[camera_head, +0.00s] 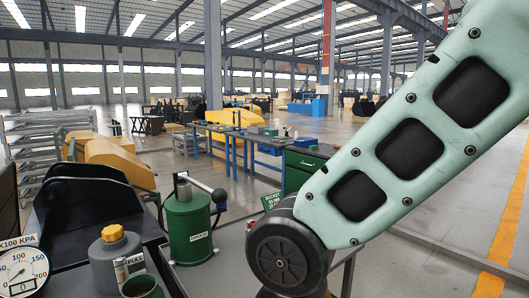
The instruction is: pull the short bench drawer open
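A green drawer front (303,161) with a dark handle shows at the near end of a long workbench, right of the picture's middle. It looks shut, though my arm hides part of it. I cannot tell whether it is the short bench drawer. My pale green arm crosses the right side of the picture and ends in a dark round joint at the bottom. My gripper is out of sight.
A grey tabletop (228,272) lies close in front. On or near it stand a green grease pump (190,232), a grey bottle (113,266) with a yellow cap, a green cup (141,288), a pressure gauge (24,272) and a black bracket (85,212). Open floor lies behind.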

